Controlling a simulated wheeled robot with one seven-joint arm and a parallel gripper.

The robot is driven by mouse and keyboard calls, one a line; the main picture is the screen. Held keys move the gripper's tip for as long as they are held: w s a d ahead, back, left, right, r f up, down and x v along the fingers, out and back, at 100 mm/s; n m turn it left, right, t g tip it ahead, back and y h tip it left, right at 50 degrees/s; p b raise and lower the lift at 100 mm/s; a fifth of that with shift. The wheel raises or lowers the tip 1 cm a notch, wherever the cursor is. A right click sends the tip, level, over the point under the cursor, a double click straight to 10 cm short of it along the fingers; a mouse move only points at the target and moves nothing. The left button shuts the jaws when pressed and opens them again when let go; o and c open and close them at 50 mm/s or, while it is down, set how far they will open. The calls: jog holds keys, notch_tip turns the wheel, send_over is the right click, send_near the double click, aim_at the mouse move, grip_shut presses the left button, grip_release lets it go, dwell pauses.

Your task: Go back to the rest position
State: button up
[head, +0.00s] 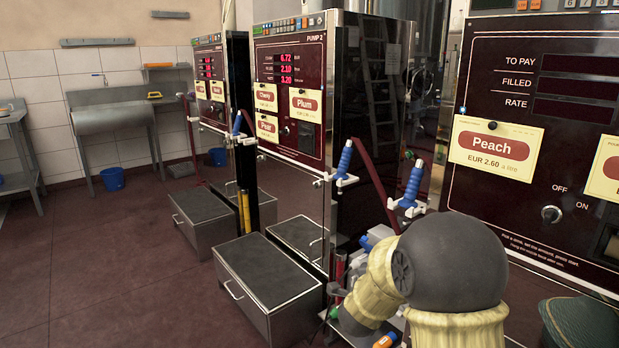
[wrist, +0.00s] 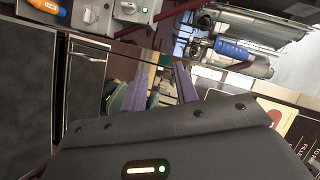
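My gripper (wrist: 161,76) shows in the wrist view as two purple fingers beyond the dark wrist housing. The fingers stand apart, and I see nothing held between them. In the head view my arm fills the lower right, in front of the pump with the Peach label (head: 491,143); the gripper's fingers cannot be made out there. A blue-handled nozzle (wrist: 233,50) lies to the right of the fingers in the wrist view, apart from them.
Pump 2 (head: 290,110) stands in the middle, with a blue nozzle (head: 345,160) at its side. Another blue nozzle (head: 413,185) hangs near my arm. Grey step boxes (head: 268,283) stand before the pumps. Open floor (head: 110,270) lies at the left, before a sink (head: 112,120).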

jog(key=s+a+f+n+g+y+p, duration=0.25)
jog(key=s+n+g, duration=0.25)
jog(key=s+n, duration=0.6)
jog(key=s+a+f+n+g+y+p, duration=0.15)
jog(key=s+n+g+y, duration=0.5)
jog(key=s, duration=0.85)
notch_tip(320, 180, up, 37)
jog(key=d+n+t+h+p, duration=0.1)
jog(key=h+p, duration=0.1)
jog(key=p, duration=3.5)
jog(key=shift+s+r, duration=0.15)
jog(key=shift+s, duration=0.2)
jog(key=shift+n, duration=0.25)
